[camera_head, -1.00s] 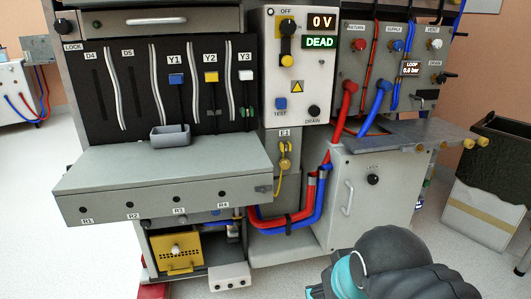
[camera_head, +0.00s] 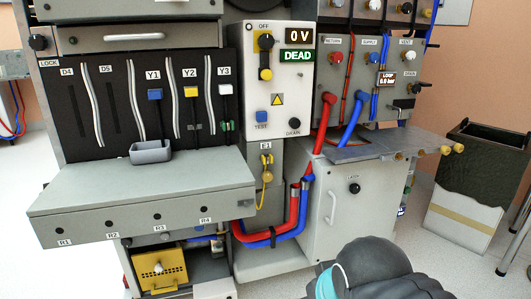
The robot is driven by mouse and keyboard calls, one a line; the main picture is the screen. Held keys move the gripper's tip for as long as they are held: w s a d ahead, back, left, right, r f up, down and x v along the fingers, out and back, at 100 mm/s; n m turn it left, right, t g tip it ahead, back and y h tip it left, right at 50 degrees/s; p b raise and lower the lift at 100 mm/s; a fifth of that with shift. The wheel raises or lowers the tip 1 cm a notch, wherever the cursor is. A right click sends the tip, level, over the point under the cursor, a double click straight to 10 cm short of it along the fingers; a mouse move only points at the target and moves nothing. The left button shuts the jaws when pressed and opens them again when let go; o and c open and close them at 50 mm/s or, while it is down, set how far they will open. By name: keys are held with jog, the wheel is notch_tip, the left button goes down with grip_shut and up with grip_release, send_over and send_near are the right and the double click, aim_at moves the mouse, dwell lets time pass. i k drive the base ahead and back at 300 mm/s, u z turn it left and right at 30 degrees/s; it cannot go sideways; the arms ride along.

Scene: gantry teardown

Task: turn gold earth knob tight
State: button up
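The gold earth knob (camera_head: 267,176) is on the narrow grey panel under the E1 label (camera_head: 266,145). A yellow cable hangs from it. From this view I cannot tell how tight the knob is. My arm shows as a dark rounded link with a teal band at the bottom right, well below and to the right of the knob. My gripper is out of view.
A grey shelf (camera_head: 140,200) juts out left of the knob. Red (camera_head: 292,212) and blue (camera_head: 306,200) hoses bend just right of and below it. A white cabinet door (camera_head: 340,215) stands right. The display (camera_head: 297,55) reads DEAD. A dark bin (camera_head: 480,165) stands far right.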

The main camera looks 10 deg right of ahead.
aim_at(267, 175)
jog(key=z, duration=1.45)
jog(key=k, duration=0.4)
jog(key=u, duration=1.25)
